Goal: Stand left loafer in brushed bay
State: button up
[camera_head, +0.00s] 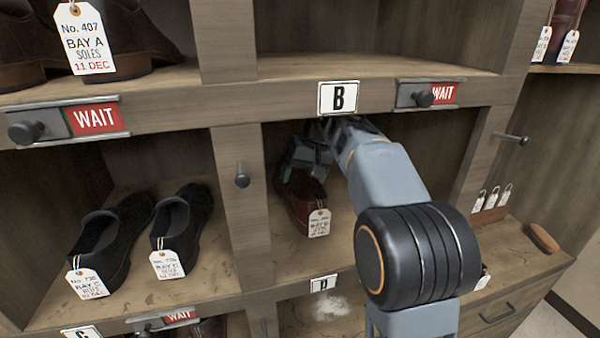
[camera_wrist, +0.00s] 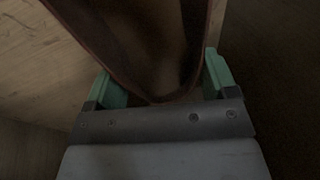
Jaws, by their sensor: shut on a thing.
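A dark red loafer (camera_head: 299,203) with a paper tag (camera_head: 319,223) is in the middle bay, between the B plate (camera_head: 338,97) and the D plate (camera_head: 323,283). In the wrist view, the loafer (camera_wrist: 150,45) lies between the green fingers (camera_wrist: 162,82). I cannot tell whether its sole touches the bay floor. The small writing on its tag is unreadable. No plate that I can read says "brushed".
Two black loafers (camera_head: 181,230) with tags stand in the left bay. Brown shoes (camera_head: 128,45) stand upper left. The bay above the B plate looks empty. A wooden post (camera_head: 240,190), knobs and red WAIT sliders (camera_head: 97,117) line the fronts. My forearm hides the middle bay's right side.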

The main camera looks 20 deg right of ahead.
jog(key=shift+f, duration=0.45)
jog(key=shift+s+r, duration=0.25)
jog(key=shift+s, duration=0.15)
jog(key=shift+w, duration=0.15)
jog(key=o, duration=1.2)
jog(key=shift+f, duration=0.1)
jog(key=v, duration=0.3)
jog(key=shift+s+d, duration=0.2)
jog(key=shift+d, duration=0.2)
jog(key=s+d, duration=0.2)
jog(key=d, duration=0.1)
jog(key=s+d, duration=0.1)
jog(key=d, duration=0.2)
jog(key=s+d+b, duration=0.1)
jog(key=s+d, duration=0.1)
jog(key=d, duration=0.1)
jog(key=shift+s+d, duration=0.3)
jog(key=shift+d, duration=0.05)
